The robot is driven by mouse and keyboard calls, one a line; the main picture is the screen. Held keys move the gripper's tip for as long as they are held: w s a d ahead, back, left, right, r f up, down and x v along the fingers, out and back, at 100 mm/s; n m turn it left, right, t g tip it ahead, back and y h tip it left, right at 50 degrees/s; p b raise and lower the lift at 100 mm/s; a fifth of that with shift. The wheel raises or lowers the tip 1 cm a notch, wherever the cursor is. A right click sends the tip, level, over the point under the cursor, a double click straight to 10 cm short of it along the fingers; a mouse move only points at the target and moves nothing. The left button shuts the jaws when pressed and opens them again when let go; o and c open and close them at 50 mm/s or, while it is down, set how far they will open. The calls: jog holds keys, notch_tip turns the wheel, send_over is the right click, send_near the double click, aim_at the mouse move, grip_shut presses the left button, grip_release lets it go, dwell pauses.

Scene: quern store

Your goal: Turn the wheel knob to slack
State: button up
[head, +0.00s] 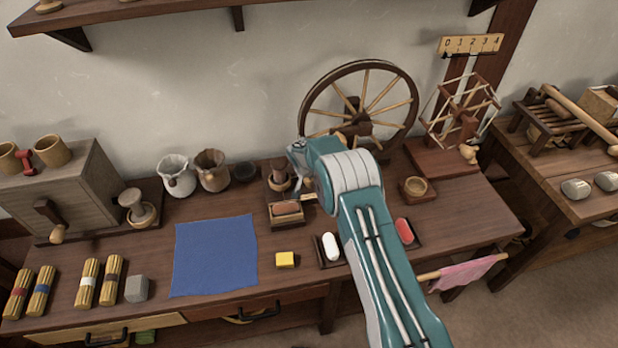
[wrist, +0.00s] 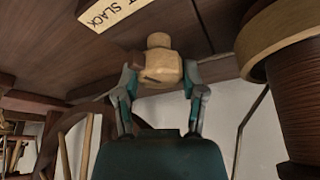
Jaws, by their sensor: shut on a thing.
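The wheel knob (wrist: 160,67) is a pale faceted wooden knob in the wrist view, with a small round end. My gripper (wrist: 160,80) is shut on it, one finger on each side. A pale label plate (wrist: 112,10) beyond the knob reads "SLACK", with part of another word cut off by the frame edge. In the head view the spinning wheel (head: 342,69) stands at the back of the bench. My arm covers its lower front there, and the knob in my grasp cannot be made out.
The wooden bench (head: 470,215) carries a blue cloth (head: 214,255), a yellow block (head: 285,260), a white piece (head: 331,246) and a red piece (head: 404,230). A yarn reel (head: 458,112) stands right of the wheel. A brown ribbed bobbin (wrist: 292,110) is close on the right in the wrist view.

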jog(key=shift+s+f+n, duration=0.15)
jog(key=shift+f+n, duration=0.1)
jog(key=shift+n, duration=0.15)
jog(key=shift+n+y, duration=1.1)
jog(key=shift+n, duration=1.3)
jog(key=shift+s+f, duration=0.1)
jog(key=o, duration=1.2)
jog(key=shift+a, duration=0.1)
jog(key=shift+c, duration=0.2)
jog(key=shift+r, duration=0.2)
jog(key=shift+w+r, duration=0.1)
jog(key=shift+w, duration=0.1)
